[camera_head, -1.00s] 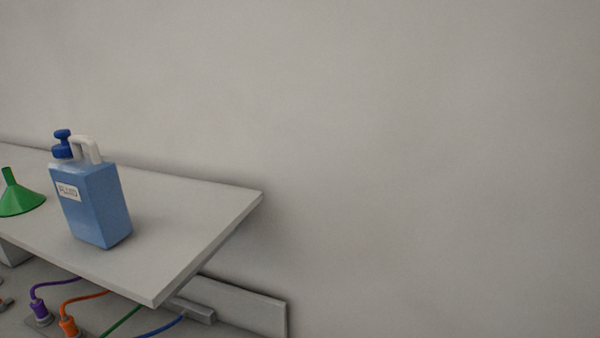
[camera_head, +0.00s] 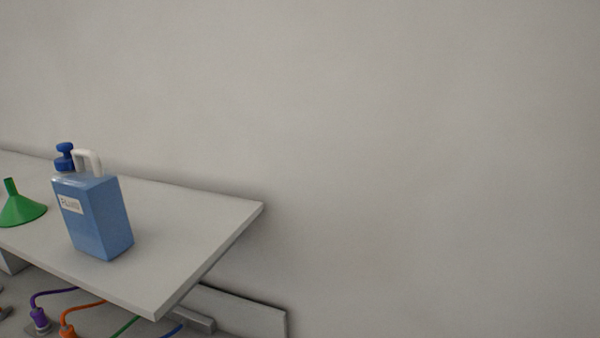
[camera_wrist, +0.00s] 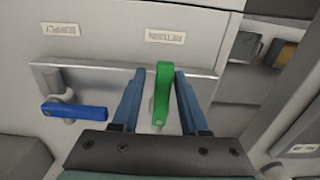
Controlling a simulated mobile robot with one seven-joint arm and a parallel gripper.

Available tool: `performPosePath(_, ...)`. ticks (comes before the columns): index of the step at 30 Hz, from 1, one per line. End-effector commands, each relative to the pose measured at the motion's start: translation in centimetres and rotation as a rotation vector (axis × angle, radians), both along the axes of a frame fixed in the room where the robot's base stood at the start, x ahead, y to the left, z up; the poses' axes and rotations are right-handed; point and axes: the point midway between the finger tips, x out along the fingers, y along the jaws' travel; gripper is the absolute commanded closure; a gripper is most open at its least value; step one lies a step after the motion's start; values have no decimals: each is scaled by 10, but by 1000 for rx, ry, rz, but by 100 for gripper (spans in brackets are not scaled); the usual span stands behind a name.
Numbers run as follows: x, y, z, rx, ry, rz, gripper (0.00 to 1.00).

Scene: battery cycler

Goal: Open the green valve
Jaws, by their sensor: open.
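In the wrist view the green valve handle (camera_wrist: 162,92) stands upright on a grey panel, below a label that reads RETURN. My gripper (camera_wrist: 160,80) is open, with one blue-grey finger on each side of the green handle. Gaps show between the handle and both fingers, so I see no grip on it. The lower end of the handle is close to the dark gripper body. The head view does not show the valve or my gripper.
A blue valve handle (camera_wrist: 75,110) lies level at the left, under a SUPPLY label (camera_wrist: 60,29). In the head view a blue fluid jug (camera_head: 95,215) and a green funnel (camera_head: 20,207) stand on a grey shelf (camera_head: 190,230), with coloured cables below.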

Motion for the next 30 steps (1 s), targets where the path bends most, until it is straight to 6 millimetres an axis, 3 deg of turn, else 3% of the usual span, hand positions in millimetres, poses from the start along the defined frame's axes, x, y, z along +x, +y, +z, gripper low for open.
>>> performPosePath(3, 0, -1, 21, 0, 0, 0, 56)
performPosePath(15, -1, -3, 69, 0, 0, -1, 56)
performPosePath(26, -1, -3, 71, 1, 0, 0, 56)
performPosePath(30, 20, -3, 76, 6, -49, 5, 56)
